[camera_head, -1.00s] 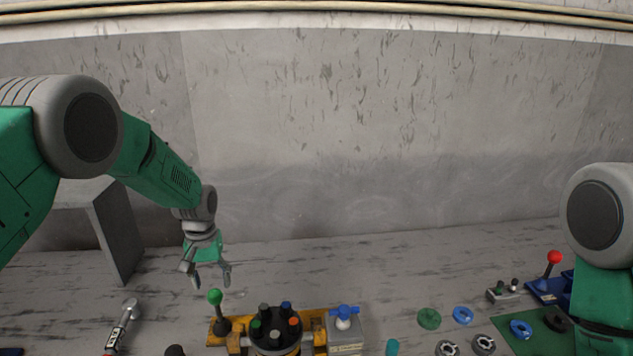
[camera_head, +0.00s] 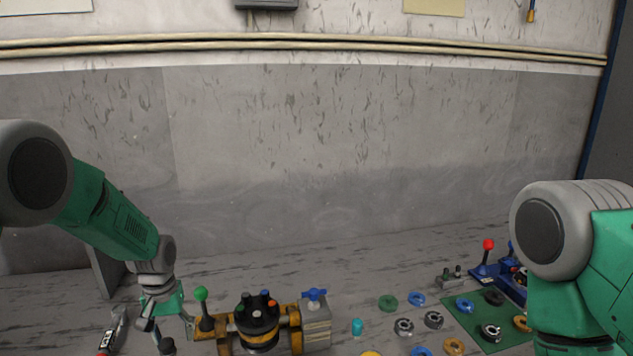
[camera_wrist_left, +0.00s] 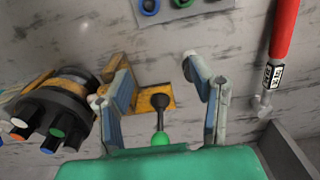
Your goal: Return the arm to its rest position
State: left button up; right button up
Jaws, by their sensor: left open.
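My left arm comes in from the left in the head view. Its gripper (camera_head: 172,328) hangs above the table, just left of a green-knobbed lever (camera_head: 201,309). In the left wrist view the left gripper (camera_wrist_left: 165,88) has its two fingers apart with nothing held. The lever's green knob (camera_wrist_left: 162,139) shows between and behind the fingers; I cannot tell whether they touch it. My right arm shows at the right edge of the head view, but its gripper is out of frame.
A hydraulic motor (camera_head: 257,322) on a yellow base stands right of the left gripper, with a blue-handled valve (camera_head: 314,295) beside it. A red-handled tool (camera_wrist_left: 285,30) lies on the other side. Several rings and a green mat (camera_head: 463,321) lie further right.

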pick_arm(q)
jog(key=s+f, duration=0.1)
jog(key=f, duration=0.1)
jog(key=s+f, duration=0.1)
jog(key=f, duration=0.1)
jog(key=s+f, duration=0.2)
jog(key=s+f+m, duration=0.1)
jog(key=s+f, duration=0.6)
jog(key=s, duration=0.7)
jog(key=s+d+r+m, duration=0.1)
jog(key=s+d, duration=0.1)
jog(key=s, duration=2.1)
notch_tip(320, 180, down, 14)
jog(key=w+d+m+b, duration=0.1)
jog(key=w+b, duration=0.1)
jog(key=b, duration=1.3)
jog(key=shift+w+d+t, duration=0.2)
jog(key=shift+w+t, duration=0.1)
jog(key=shift+w, duration=0.05)
pick_arm(e)
notch_tip(320, 180, down, 15)
jog(key=shift+w, duration=0.3)
pick_arm(q)
jog(key=shift+r, duration=0.1)
jog(key=shift+w, duration=0.1)
jog(key=shift+c, duration=0.5)
